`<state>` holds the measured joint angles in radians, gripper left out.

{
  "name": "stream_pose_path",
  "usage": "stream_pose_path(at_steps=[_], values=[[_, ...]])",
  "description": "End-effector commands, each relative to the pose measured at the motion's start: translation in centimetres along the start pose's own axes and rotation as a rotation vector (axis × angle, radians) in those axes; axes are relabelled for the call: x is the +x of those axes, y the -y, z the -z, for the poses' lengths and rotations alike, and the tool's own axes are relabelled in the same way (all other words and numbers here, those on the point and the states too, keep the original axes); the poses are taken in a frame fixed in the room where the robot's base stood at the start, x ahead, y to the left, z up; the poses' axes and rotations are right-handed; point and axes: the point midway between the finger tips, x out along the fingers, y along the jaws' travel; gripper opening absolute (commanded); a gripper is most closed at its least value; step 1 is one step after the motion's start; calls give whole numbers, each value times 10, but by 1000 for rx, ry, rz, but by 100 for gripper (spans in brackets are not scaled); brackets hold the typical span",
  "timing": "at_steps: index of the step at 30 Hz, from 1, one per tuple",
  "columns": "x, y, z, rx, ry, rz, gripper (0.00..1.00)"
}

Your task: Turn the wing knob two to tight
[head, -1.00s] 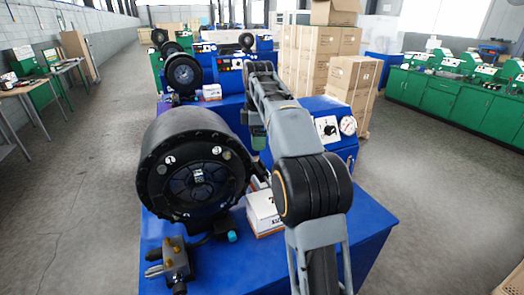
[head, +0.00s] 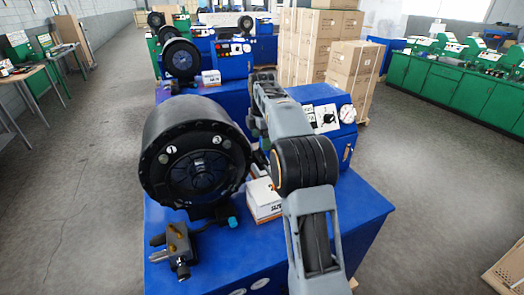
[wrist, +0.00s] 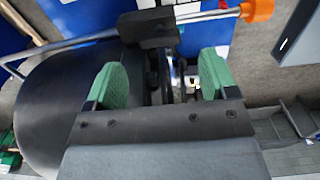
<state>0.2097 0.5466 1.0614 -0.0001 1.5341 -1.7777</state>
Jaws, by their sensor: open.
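The blue crimper's control box carries white dial plates in the head view. One plate with a dark knob (head: 328,118) shows clear of my arm, beside a round gauge. A second white plate (head: 309,114) is partly covered by my arm. I cannot tell which knob is number two. In the wrist view my gripper (wrist: 162,80) is open, its two green pads well apart. Dark parts show between and beyond the pads, but I cannot make out a knob there.
The crimper's large black round head (head: 196,158) stands left of my arm on a blue base. A white box (head: 263,200) and a metal valve fitting (head: 176,247) sit on the base. An orange-tipped rod (wrist: 257,10) crosses the wrist view's top.

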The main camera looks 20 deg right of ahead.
Motion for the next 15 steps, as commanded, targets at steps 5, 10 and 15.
stream_pose_path(at_steps=[5, 10, 15], values=[[27, 0, 0, 1, 0, 2, 79], [42, 0, 0, 1, 0, 1, 79], [49, 0, 0, 1, 0, 0, 79]])
